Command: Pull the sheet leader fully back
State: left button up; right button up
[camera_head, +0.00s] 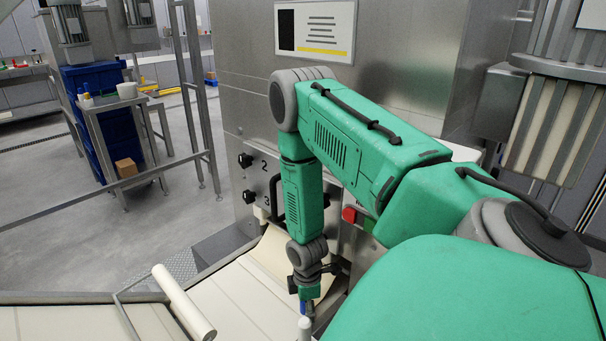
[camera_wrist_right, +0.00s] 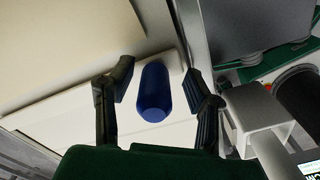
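The cream sheet (camera_head: 268,252) curves down out of the steel machine onto the pale bed in the head view. It also shows as a pale surface in the wrist view (camera_wrist_right: 60,48), with a white bar (camera_wrist_right: 75,103) along its edge. A blue rounded grip (camera_wrist_right: 154,92) stands at that bar; its blue also shows below my gripper in the head view (camera_head: 303,307). My right gripper (camera_wrist_right: 162,82) is open, one finger on each side of the blue grip, with a visible gap at both sides. My left gripper is out of view.
A cream roller (camera_head: 184,302) lies across the bed at lower left. The machine front (camera_head: 238,135) has black knobs and a red button (camera_head: 349,215) close to my right forearm.

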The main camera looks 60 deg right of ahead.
jog(key=shift+w, duration=0.15)
jog(key=shift+r, duration=0.25)
notch_tip(320, 180, up, 11)
jog(key=shift+d+r, duration=0.15)
jog(key=shift+r, duration=0.05)
